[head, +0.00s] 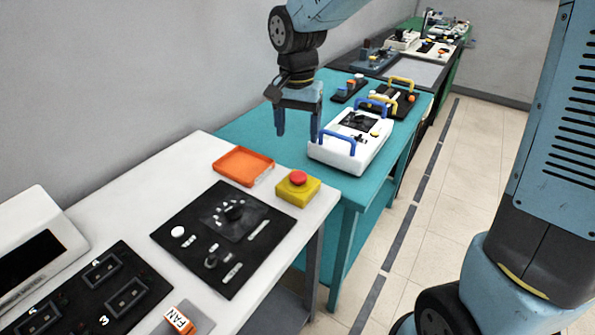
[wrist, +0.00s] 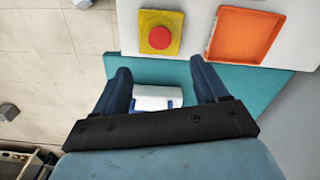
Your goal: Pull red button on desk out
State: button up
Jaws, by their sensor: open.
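The red button (head: 298,178) sits on top of a yellow box (head: 299,194) at the right back corner of the white desk (head: 200,152). In the wrist view the red button (wrist: 159,37) and its yellow box (wrist: 174,19) lie near the top, beyond my fingertips and a little left of centre. My gripper (head: 297,131) is open and empty. It hangs above the teal table, behind the button and apart from it. In the wrist view my gripper's two fingers (wrist: 159,76) are spread wide, with nothing between them at their height.
An orange tray (head: 243,167) lies beside the yellow box. A black control panel (head: 222,236) lies in front of them. On the teal table (head: 262,130), a white case (head: 350,143) with blue handles stands close to my gripper. Open floor (head: 420,220) lies to the right.

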aim_at(297, 175)
notch_tip(297, 175, down, 13)
jog(key=shift+r, duration=0.15)
dwell(0.4)
jog(key=shift+c, duration=0.5)
grip_shut()
